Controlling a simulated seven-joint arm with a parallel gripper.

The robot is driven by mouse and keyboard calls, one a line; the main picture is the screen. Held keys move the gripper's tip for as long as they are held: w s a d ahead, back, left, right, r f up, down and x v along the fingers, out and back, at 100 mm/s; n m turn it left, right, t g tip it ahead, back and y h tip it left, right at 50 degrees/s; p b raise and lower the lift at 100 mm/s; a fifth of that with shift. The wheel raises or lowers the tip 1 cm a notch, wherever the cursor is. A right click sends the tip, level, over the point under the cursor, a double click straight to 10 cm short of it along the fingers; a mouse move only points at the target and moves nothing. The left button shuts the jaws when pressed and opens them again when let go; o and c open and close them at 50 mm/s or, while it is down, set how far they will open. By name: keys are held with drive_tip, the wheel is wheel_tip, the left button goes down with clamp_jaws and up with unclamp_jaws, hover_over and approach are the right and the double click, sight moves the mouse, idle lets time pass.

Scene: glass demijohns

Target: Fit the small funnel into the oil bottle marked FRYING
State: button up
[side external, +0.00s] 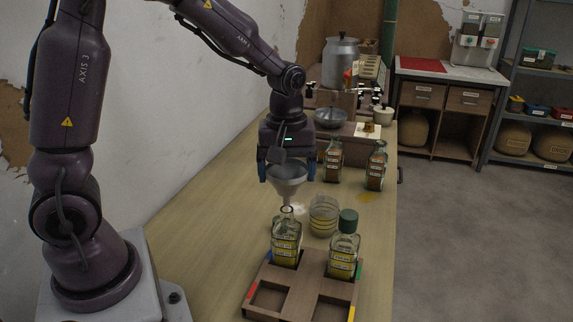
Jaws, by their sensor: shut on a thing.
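My gripper (288,168) is shut on a small grey metal funnel (287,184), held upright with its spout down. The funnel is over an uncapped glass oil bottle (286,248). The spout's lower end is at the bottle's mouth in the picture; I cannot tell whether it is inside, touching or just above. This bottle stands upright in the back left compartment of a wooden rack (291,277). A second bottle with a dark green cap (344,254) stands in the back right compartment. The labels are too small to read, so I cannot tell which is FRYING.
A glass jar (324,216) stands just behind the two bottles. The rack's two front compartments are empty. The table (215,220) is clear at left.

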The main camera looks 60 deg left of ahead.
drive_tip(key=shift+c, duration=1.2)
drive_tip(key=shift+f, duration=2.1)
idle(0.7)
idle(0.7)
drive_tip(key=o, duration=1.2)
drive_tip(key=shift+o, duration=0.2)
drive_tip(key=shift+r, duration=3.05)
wheel_tip(320, 180, up, 13)
